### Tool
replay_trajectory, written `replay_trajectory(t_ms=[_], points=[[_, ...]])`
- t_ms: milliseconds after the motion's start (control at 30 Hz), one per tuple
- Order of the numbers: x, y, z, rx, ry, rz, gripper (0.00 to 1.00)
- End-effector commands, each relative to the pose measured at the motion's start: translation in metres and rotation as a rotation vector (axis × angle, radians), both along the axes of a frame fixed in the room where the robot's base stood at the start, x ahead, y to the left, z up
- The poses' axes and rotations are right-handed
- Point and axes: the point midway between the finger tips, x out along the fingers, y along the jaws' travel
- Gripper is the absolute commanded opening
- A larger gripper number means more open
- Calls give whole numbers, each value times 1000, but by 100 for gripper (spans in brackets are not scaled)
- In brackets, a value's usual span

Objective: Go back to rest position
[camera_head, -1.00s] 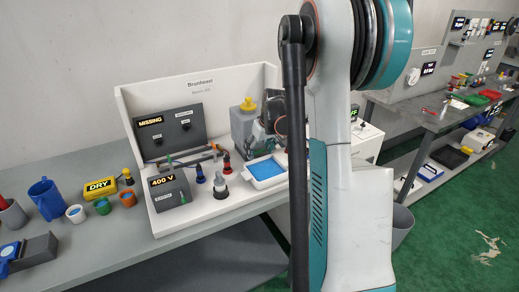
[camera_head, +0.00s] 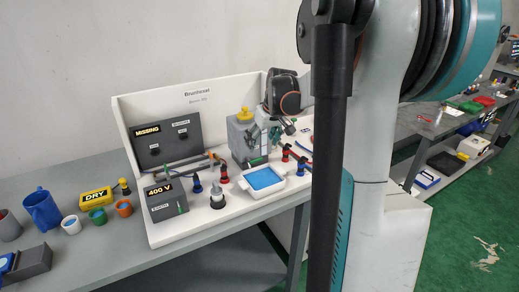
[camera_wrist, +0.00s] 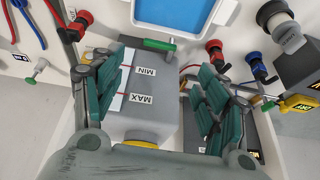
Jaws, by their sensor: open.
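My gripper (camera_head: 262,136) is open at the right side of the white workstation in the head view, partly hidden by its own wrist. In the wrist view my gripper (camera_wrist: 160,92) has its two green-padded fingers spread apart, with nothing held between them. Below and between them is a grey tank (camera_wrist: 148,122) with MIN and MAX marks and a yellow cap (camera_wrist: 145,139). The tank (camera_head: 238,148) also shows in the head view, just left of my gripper. Whether a finger touches the tank, I cannot tell.
A white tray with blue liquid (camera_head: 284,181) stands in front of the tank. Red, blue and black connectors (camera_head: 217,199) and a 400 V box (camera_head: 166,201) are nearby. Cups and a blue jug (camera_head: 42,210) stand left on the grey table. My arm hides the right end.

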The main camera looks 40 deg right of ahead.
Motion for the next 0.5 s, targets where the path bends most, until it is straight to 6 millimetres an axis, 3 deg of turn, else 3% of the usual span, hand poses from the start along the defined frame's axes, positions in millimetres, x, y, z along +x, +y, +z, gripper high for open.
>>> replay_trajectory(t_ms=[200,500], points=[[-6,1,14,0,0,0,68],[-6,1,14,0,0,0,68]])
